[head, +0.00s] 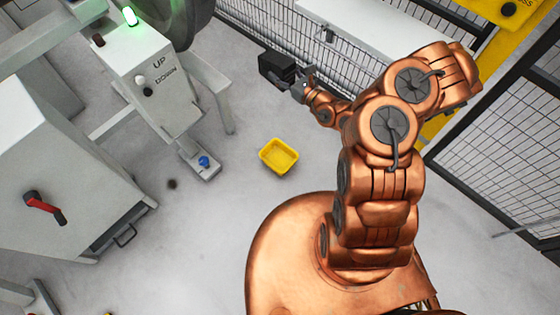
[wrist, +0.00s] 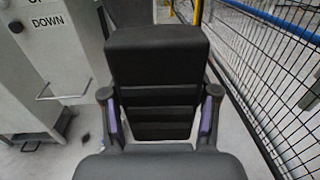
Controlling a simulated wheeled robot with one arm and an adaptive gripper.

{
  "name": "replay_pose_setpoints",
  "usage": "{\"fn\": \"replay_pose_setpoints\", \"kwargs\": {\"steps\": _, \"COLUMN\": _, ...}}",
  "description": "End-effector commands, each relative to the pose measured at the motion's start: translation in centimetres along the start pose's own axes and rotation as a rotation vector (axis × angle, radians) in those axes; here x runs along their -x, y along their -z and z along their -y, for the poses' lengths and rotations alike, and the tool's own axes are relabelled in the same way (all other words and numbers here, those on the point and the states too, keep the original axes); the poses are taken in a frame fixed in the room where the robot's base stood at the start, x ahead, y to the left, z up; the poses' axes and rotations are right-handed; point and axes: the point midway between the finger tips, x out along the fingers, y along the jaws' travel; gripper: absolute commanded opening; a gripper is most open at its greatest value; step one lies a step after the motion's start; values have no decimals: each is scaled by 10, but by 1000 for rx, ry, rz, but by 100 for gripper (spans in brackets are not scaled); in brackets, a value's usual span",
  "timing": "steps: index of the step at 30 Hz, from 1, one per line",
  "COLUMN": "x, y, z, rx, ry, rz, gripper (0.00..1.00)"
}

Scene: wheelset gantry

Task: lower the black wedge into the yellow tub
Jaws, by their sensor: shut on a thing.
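The black wedge (head: 276,67) is held out at the end of my arm in the head view. It fills the middle of the wrist view (wrist: 158,75), with a ribbed face between the fingers. My gripper (head: 301,88) is shut on it, with one finger on each side in the wrist view (wrist: 160,100). The yellow tub (head: 279,156) stands on the grey floor, below and apart from the wedge in the head picture. Its visible inside looks empty. The tub does not show in the wrist view.
A grey control post (head: 150,80) with UP and DOWN buttons and a lit green lamp (head: 130,16) stands left of the wedge. A foot pedal with a blue button (head: 204,161) lies left of the tub. Black mesh fencing (head: 330,50) runs behind.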

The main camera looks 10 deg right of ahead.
Motion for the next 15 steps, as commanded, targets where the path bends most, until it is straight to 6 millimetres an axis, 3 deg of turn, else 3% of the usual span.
{"fn": "replay_pose_setpoints", "kwargs": {"steps": 1, "x": 0, "y": 13, "z": -1, "rx": -1, "ry": -1, "rz": 0, "gripper": 3}}
{"fn": "replay_pose_setpoints", "kwargs": {"steps": 15, "x": 3, "y": 86, "z": 0, "rx": 2, "ry": 0, "rz": 1, "gripper": 3}}
